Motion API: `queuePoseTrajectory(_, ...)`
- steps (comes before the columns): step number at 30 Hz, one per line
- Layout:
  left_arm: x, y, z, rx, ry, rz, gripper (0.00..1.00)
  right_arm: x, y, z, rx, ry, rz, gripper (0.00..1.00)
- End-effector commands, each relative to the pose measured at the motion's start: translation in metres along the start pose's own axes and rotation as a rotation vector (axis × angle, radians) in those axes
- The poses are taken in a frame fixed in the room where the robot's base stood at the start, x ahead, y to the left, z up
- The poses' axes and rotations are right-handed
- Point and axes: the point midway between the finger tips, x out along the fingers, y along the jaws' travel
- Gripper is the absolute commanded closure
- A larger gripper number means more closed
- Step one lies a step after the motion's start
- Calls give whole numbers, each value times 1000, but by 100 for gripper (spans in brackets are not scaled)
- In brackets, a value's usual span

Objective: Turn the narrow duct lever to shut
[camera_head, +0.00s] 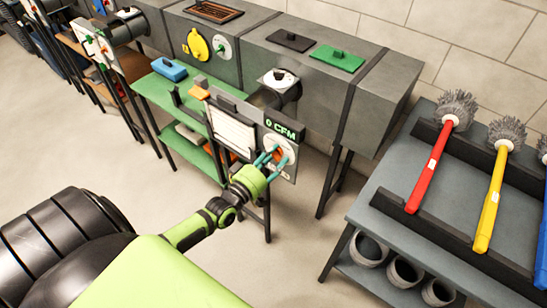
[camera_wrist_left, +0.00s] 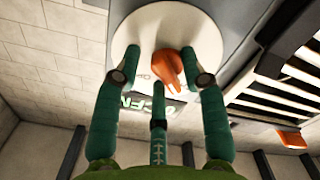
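An orange lever (camera_head: 279,154) sits on a round white dial on the panel whose display (camera_head: 281,129) reads "0 CFM". My left gripper (camera_head: 268,161) is at the dial. In the left wrist view its green fingers (camera_wrist_left: 162,68) are spread, with one on each side of the lever and the third below. The right finger is close to the lever; I cannot tell whether it touches. My right gripper is not in view.
A white sheet (camera_head: 232,131) stands left of the dial. Grey ducts (camera_head: 320,85) run behind. A dark rack (camera_head: 405,240) with red, yellow and blue brushes stands at the right. A green table (camera_head: 155,90) is at the left. Open floor lies in front.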

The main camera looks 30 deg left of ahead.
Motion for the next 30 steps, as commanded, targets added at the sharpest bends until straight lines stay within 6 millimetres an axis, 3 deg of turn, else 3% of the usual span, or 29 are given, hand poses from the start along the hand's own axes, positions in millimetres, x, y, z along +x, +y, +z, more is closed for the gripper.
queuePoseTrajectory(11,-8,-2,1,1,-3,-4,56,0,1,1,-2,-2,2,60)
queuePoseTrajectory(24,-93,-1,1,2,-5,-4,56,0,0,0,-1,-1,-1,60)
queuePoseTrajectory(30,-116,0,0,2,-2,-1,56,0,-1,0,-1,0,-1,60)
